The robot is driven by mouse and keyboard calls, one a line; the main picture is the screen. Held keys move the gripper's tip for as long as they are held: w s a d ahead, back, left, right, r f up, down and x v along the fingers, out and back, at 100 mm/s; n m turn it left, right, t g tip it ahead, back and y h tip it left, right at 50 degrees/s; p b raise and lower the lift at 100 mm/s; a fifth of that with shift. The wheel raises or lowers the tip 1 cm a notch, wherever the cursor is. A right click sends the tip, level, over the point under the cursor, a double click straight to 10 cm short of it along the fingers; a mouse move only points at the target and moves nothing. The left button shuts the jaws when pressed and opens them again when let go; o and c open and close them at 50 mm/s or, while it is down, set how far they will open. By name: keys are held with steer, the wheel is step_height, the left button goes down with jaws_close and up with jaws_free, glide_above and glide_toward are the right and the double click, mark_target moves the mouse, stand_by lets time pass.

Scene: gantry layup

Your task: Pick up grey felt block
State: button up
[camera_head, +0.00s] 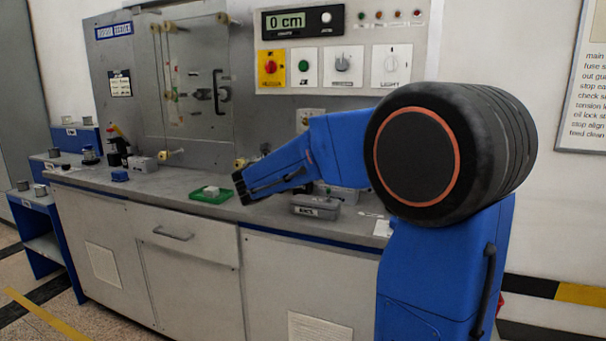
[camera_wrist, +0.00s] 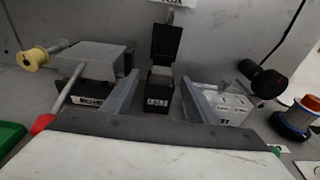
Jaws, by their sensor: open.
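In the wrist view a small pale grey block (camera_wrist: 161,72) sits in a black box (camera_wrist: 158,98) with its lid standing open; this may be the grey felt block, but the felt surface cannot be made out. My gripper (camera_wrist: 161,80) is open, with one finger on each side of the box in the picture and nothing held between them. I cannot tell how far the fingertips are from the block. In the head view my gripper (camera_head: 242,188) is low over the bench, just right of a green tray (camera_head: 222,198) with a pale block in it.
In the wrist view a grey-topped box (camera_wrist: 95,55) is left of my fingers and a white labelled box (camera_wrist: 232,108) is right. A spool (camera_wrist: 298,118) stands farther right. In the head view a grey labelled box (camera_head: 316,206) is near my arm.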

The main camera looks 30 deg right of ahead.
steer(key=shift+x, duration=2.75)
steer(key=shift+s, duration=0.15)
steer(key=c, duration=1.1)
